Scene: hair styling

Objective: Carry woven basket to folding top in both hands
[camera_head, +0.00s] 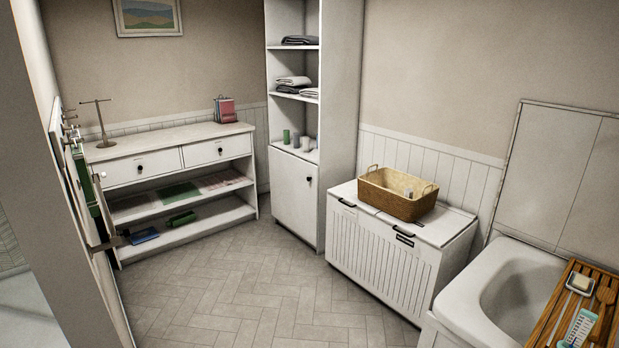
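The woven basket (397,196) is tan and rectangular, with a small loop handle at each end. It sits upright on the lid of a white slatted hamper (381,256) at the right. Neither of my grippers is in view.
A tall white shelf cabinet (296,193) with folded towels stands between dresser and hamper. A white tub (500,290) with a wooden tray (553,318) is at the lower right. Hooks with hanging items (80,185) line the left wall. The tiled floor (240,290) is clear.

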